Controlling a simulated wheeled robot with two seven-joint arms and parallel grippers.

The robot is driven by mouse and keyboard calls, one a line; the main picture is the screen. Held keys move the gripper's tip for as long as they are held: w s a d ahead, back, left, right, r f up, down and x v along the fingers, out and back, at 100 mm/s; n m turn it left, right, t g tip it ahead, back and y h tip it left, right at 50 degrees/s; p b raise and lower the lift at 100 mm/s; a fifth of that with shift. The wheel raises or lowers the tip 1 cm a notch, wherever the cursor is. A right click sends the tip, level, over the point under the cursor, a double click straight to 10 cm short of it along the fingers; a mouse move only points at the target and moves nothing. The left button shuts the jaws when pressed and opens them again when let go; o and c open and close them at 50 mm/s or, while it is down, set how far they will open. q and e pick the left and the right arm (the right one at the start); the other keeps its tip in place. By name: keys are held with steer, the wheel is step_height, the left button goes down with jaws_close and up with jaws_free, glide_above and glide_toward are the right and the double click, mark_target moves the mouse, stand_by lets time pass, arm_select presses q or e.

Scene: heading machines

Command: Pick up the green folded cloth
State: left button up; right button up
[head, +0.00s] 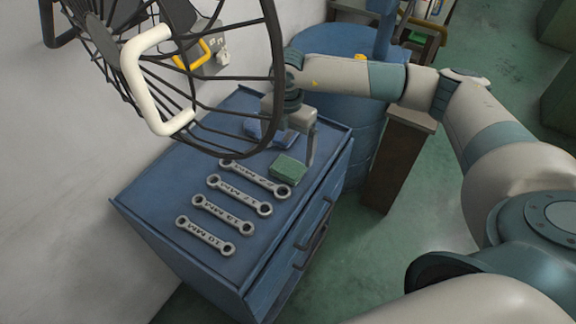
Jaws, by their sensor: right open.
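The green folded cloth (288,169) lies on the top of the blue cabinet (160,212), close to its right edge. My right gripper (290,150) reaches in from the right and points down just above and behind the cloth. Its jaws are open, with one finger showing beside the far right side of the cloth. I cannot tell whether that finger touches the cloth. My left gripper is not in view.
A blue folded cloth (256,131) lies behind the gripper. Several wrenches, including one marked 10 MM (205,235), lie in front of the green cloth. A black wire cage (235,75) with a white handle (133,75) hangs over the cabinet's left. A blue drum (340,55) stands behind.

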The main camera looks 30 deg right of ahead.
mark_target(288, 166)
steer(key=shift+f, duration=0.15)
steer(key=shift+s+a+f+p, duration=0.1)
steer(key=shift+s+f+p, duration=0.15)
steer(key=shift+f+p, duration=0.65)
steer(key=shift+s+f+p, duration=0.1)
steer(key=shift+f+p, duration=0.55)
steer(key=shift+f, duration=0.3)
steer(key=shift+a+f, duration=0.1)
steer(key=shift+f, duration=0.65)
steer(key=c, duration=1.1)
